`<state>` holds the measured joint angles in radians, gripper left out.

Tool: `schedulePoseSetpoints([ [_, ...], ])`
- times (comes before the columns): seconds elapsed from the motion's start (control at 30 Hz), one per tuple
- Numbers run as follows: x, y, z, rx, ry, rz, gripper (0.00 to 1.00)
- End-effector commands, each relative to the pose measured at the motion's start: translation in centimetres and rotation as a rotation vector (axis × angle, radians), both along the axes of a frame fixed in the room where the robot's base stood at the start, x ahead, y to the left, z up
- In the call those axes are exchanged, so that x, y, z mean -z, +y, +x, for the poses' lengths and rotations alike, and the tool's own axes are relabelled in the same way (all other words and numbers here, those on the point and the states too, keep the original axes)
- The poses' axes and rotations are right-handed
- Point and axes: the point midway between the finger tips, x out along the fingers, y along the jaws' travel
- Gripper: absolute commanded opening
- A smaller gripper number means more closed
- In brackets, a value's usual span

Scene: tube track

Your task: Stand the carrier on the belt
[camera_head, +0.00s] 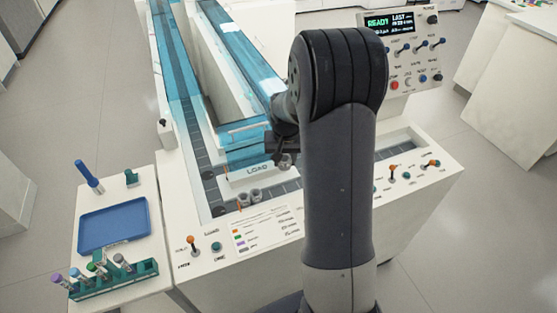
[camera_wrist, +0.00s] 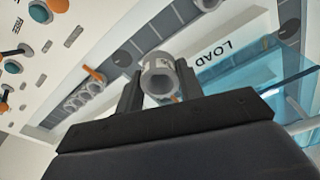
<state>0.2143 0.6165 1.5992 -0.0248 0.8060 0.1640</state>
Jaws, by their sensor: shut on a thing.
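My gripper (camera_head: 284,146) is above the front part of the track, near the LOAD label. In the wrist view its two dark fingers (camera_wrist: 158,92) are shut on a grey, hollow, ring-like carrier (camera_wrist: 160,77). The carrier also shows just below the gripper in the head view (camera_head: 285,161). Its open end faces the wrist camera. The belt (camera_head: 207,180) is a dark grey strip in the white track, and it shows in the wrist view (camera_wrist: 152,33). I cannot tell the exact gap between the carrier and the belt.
A blue transparent cover (camera_head: 180,80) runs over the track's back part. A control panel (camera_head: 404,50) rises at right. A blue tray (camera_head: 113,225) and a green tube rack (camera_head: 115,279) are at left.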

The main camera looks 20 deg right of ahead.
Motion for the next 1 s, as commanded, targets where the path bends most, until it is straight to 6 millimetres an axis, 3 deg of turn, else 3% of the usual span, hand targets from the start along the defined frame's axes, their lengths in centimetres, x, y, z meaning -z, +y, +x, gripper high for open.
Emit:
schedulePoseSetpoints([
  [0.37, 1.5, -0.2, -0.1, 0.006, 0.001, 0.0, 0.23],
  [1.0, 7.9, -0.1, -0.1, 0.005, 0.001, 0.0, 0.23],
])
